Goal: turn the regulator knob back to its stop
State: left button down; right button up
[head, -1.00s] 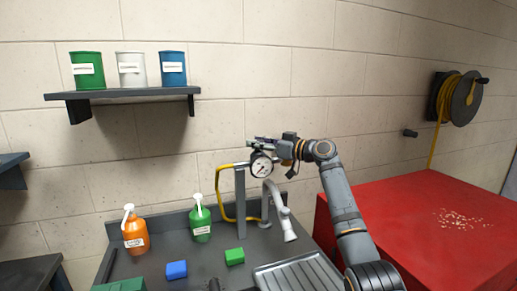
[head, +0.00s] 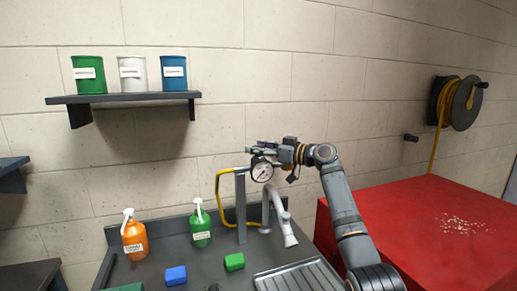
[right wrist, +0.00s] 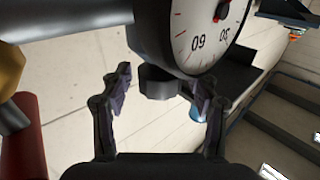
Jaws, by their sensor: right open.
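The regulator with its round white gauge (head: 262,170) sits on top of a grey post by the wall, with a yellow hose attached. In the right wrist view the gauge face (right wrist: 212,30) fills the upper middle. A dark, faceted knob (right wrist: 157,83) sticks out below the regulator's grey body. My right gripper (head: 262,147) is at the regulator. In the right wrist view its open fingers (right wrist: 162,94) stand on either side of the knob, with gaps showing on both sides. In the head view the knob cannot be made out. My left gripper is not in view.
A grey faucet (head: 280,215) stands close right of the post. Orange (head: 135,240) and green (head: 201,226) pump bottles and blue (head: 175,275) and green (head: 235,262) blocks stand on the counter. A red cabinet (head: 420,225) is at right. A shelf (head: 125,98) holds cans.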

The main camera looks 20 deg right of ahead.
jog(key=v, duration=0.7)
jog(key=shift+s+d, duration=0.15)
jog(key=shift+s, duration=0.05)
